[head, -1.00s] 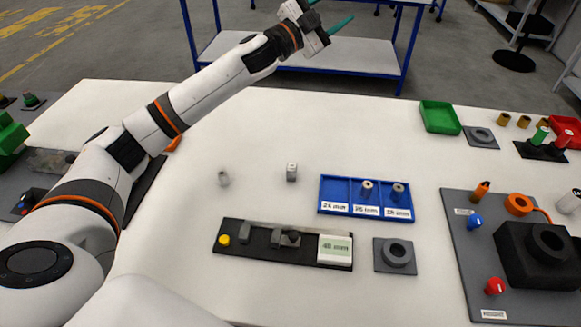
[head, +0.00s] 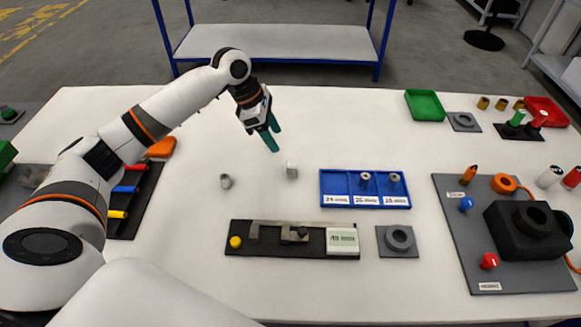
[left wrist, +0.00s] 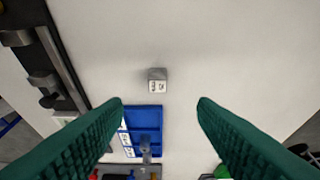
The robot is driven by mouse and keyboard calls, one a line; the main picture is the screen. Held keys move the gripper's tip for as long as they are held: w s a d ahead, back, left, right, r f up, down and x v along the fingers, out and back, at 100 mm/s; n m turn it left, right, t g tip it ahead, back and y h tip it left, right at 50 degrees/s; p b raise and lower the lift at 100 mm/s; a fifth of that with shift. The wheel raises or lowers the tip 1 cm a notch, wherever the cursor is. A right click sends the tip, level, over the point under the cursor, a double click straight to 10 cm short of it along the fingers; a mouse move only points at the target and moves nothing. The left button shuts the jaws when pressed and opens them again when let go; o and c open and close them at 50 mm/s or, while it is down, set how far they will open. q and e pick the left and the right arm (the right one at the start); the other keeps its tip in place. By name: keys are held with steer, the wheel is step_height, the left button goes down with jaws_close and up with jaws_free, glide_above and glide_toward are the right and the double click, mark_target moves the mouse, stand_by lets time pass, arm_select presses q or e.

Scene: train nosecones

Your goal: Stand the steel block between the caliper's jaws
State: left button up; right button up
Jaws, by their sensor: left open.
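The small steel block (head: 292,170) with a marked face stands on the white table, behind the caliper. The caliper (head: 290,240) lies on a black base, with grey jaws on a rail, a yellow knob (head: 235,242) at left and a display at right. A gap shows between its jaws, with no block in it. My left gripper (head: 272,136) is open and empty, its green fingers pointing down above the table, behind and left of the block. In the left wrist view the block (left wrist: 157,80) shows ahead, between the fingers' lines and apart from them. My right gripper is out of view.
A grey cylinder (head: 226,182) stands left of the block. A blue tray (head: 335,186) with three labelled compartments and two small cylinders is to the right. A grey plate with a ring (head: 398,240) lies right of the caliper. The table around the block is clear.

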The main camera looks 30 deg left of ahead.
mark_target(291, 164)
arm_select(q)
steer(key=x, duration=0.6)
steer(key=shift+d+f+p, duration=0.1)
steer(key=shift+f+p, duration=0.05)
steer(key=shift+p, duration=0.2)
steer(key=shift+p+x, duration=0.45)
steer(key=shift+x, duration=2.3)
steer(key=shift+s, duration=0.1)
steer(key=shift+c, duration=0.4)
jaws_close()
